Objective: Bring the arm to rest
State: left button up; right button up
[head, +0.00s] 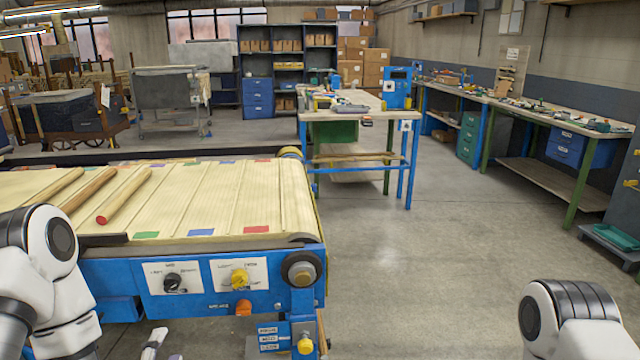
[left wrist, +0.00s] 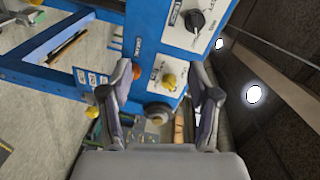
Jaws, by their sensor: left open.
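My left gripper (left wrist: 164,78) is open and empty in the left wrist view, its two dark fingers spread wide. Behind the fingers is the blue front of the conveyor, with a yellow knob (left wrist: 169,80) seen between them and a black knob (left wrist: 195,20) above. In the head view only a small part of my left gripper (head: 155,346) shows at the bottom, below the conveyor's control panel; no contact is visible. My left arm enters at the lower left. My right arm (head: 570,320) shows at the lower right, with its gripper out of view.
The conveyor belt (head: 262,190) carries several wooden rods and colored patches. Its panel has a black knob (head: 174,282), a yellow knob (head: 240,279) and an orange button (head: 243,308). A workbench (head: 350,115) stands beyond. The floor (head: 420,260) right of the conveyor is clear.

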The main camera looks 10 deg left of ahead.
pick_arm(q)
jog(key=s+d+f+g+h, duration=0.1)
jog(key=s+d+f+g, duration=0.2)
jog(key=f, duration=0.3)
jog(key=s+d+f+g+h, duration=0.2)
jog(key=d+f, duration=0.2)
jog(key=f, duration=0.2)
jog(key=s+d+f+n+g, duration=0.1)
jog(key=s+f+n+g, duration=0.4)
jog(key=s, duration=0.4)
jog(key=s+d+f+n+g, duration=0.1)
jog(key=s+f+n+g, duration=0.5)
jog(key=s+n, duration=0.2)
jog(key=shift+s+f+n+g+p, duration=0.15)
jog(key=shift+s+n+g+p, duration=0.3)
jog(key=shift+s, duration=0.7)
